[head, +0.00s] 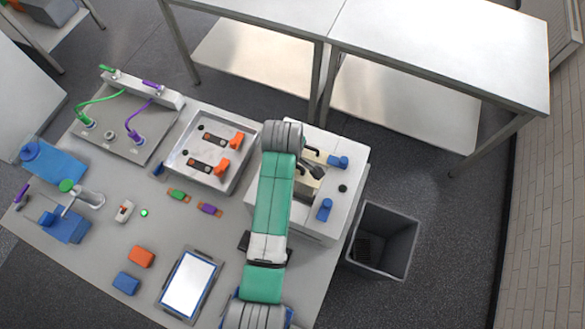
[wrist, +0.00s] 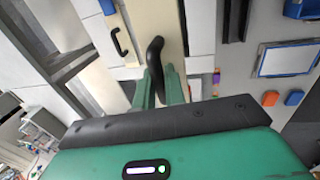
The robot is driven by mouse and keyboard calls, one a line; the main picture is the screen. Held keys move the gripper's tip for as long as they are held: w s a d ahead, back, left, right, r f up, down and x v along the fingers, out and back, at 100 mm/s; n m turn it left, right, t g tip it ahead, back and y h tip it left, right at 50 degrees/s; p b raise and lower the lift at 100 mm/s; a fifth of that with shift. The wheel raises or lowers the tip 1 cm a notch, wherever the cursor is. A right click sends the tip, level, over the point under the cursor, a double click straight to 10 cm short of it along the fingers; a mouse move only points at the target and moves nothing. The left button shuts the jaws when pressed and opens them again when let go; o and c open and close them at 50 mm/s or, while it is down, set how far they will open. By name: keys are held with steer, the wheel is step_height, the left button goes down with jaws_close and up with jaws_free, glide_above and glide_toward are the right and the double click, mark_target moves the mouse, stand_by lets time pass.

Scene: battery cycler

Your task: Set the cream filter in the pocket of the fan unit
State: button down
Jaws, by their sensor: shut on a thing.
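The fan unit (head: 307,222) is a white box at the right end of the table in the head view, with blue latches on its top. My gripper (wrist: 161,88) is shut on a black handle (wrist: 155,57) that stands over the cream panel. I cannot tell whether the filter is seated.
A second black handle (wrist: 121,43) is beside the held one. A metal tray (head: 188,178) with orange-handled parts stands left of the fan unit. A grey bin (head: 398,220) stands on the floor to the right. A tablet (head: 188,284) lies at the table's front.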

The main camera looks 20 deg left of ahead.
steer(key=shift+s+f, duration=0.15)
steer(key=shift+f, duration=0.6)
step_height(320, 180, down, 5)
steer(key=b, duration=0.4)
steer(key=shift+r+b, duration=0.15)
steer(key=shift+b, duration=0.2)
steer(key=shift+r+p, duration=0.15)
steer(key=shift+p, duration=0.75)
stand_by(0.4)
steer(key=shift+f, duration=0.2)
